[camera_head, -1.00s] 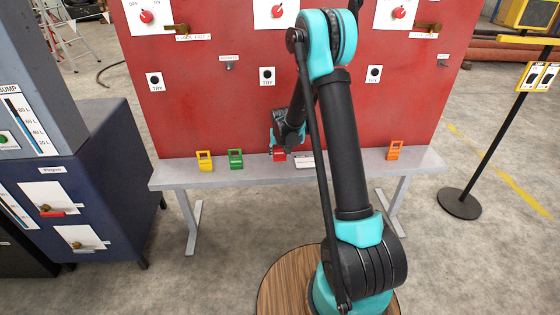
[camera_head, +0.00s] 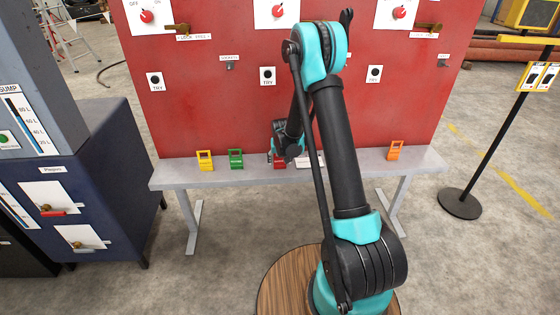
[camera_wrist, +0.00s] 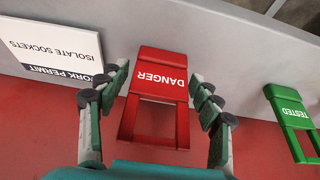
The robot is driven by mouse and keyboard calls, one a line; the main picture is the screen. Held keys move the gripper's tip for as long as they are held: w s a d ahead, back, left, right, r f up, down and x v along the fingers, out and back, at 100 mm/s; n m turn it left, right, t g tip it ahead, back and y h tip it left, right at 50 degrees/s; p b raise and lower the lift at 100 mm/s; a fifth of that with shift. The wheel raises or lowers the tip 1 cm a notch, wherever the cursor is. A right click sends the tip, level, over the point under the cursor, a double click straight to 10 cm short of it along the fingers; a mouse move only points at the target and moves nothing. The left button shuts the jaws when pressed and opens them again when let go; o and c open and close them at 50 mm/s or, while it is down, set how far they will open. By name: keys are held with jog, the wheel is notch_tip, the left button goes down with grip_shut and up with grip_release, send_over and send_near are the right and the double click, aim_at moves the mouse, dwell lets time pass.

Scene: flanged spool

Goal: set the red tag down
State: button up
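The red tag (camera_wrist: 160,78), lettered DANGER, is on the grey bench. In the wrist view it sits between the two fingers of my gripper (camera_wrist: 160,75). The fingers are spread, with a narrow gap showing on each side of the tag. In the head view my gripper (camera_head: 282,155) is low over the bench and partly hides the red tag (camera_head: 280,163). Whether the tag's foot rests fully on the bench is hard to tell there.
On the bench (camera_head: 345,172) stand a yellow tag (camera_head: 204,160), a green TESTED tag (camera_head: 235,159) and an orange tag (camera_head: 395,150). A white work permit card (camera_wrist: 50,50) lies close beside my gripper. A red panel (camera_head: 220,110) rises behind.

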jog(key=shift+o, duration=0.2)
jog(key=v, duration=1.2)
jog(key=s+d+r, duration=0.3)
jog(key=s+d, duration=0.1)
jog(key=s, duration=0.5)
jog(key=s+d+r, duration=0.3)
jog(key=s+r, duration=0.1)
jog(key=s, duration=0.5)
jog(key=s+d+f, duration=0.2)
jog(key=s+d, duration=0.1)
jog(key=s, duration=1.3)
jog(key=shift+s+d, duration=0.15)
jog(key=shift+s, duration=0.1)
